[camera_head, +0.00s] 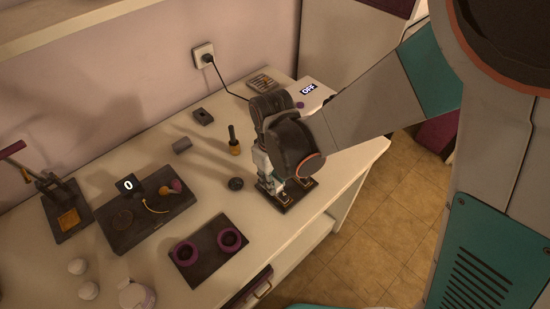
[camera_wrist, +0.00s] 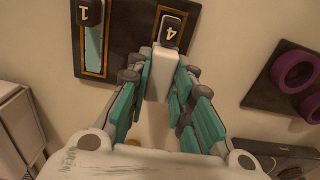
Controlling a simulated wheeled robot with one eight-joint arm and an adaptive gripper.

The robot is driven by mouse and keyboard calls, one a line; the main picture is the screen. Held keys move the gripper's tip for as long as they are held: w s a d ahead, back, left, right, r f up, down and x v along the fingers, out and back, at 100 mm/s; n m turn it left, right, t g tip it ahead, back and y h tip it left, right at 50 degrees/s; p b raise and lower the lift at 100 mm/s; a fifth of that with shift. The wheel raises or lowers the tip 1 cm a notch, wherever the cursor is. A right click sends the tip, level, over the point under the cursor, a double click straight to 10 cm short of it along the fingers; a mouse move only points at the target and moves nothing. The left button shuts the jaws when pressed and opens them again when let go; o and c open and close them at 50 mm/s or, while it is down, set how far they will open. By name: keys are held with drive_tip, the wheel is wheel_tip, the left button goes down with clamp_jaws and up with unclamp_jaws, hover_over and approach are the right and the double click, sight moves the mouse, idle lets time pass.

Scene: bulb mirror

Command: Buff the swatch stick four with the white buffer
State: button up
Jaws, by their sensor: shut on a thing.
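In the wrist view, my gripper (camera_wrist: 161,82) is shut on the white buffer (camera_wrist: 161,70), a pale block between the teal-padded fingers. The black end of swatch stick four (camera_wrist: 173,25), marked 4, lies in a gold-edged slot of a dark board (camera_wrist: 128,38). The buffer's far end is right by the stick's near side; I cannot tell whether they touch. Stick one (camera_wrist: 92,14), marked 1 with a teal strip, lies in the slot to the left. In the head view, my gripper (camera_head: 274,184) is low over the dark board (camera_head: 288,200), largely hiding the sticks.
A dark plate with two purple rings (camera_head: 210,250) lies left of the board. A dark panel showing 0 (camera_head: 150,225) is farther left. The table's right edge is near.

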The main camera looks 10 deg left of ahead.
drive_tip(key=shift+r+p, duration=1.35)
drive_tip(key=shift+r, duration=0.75)
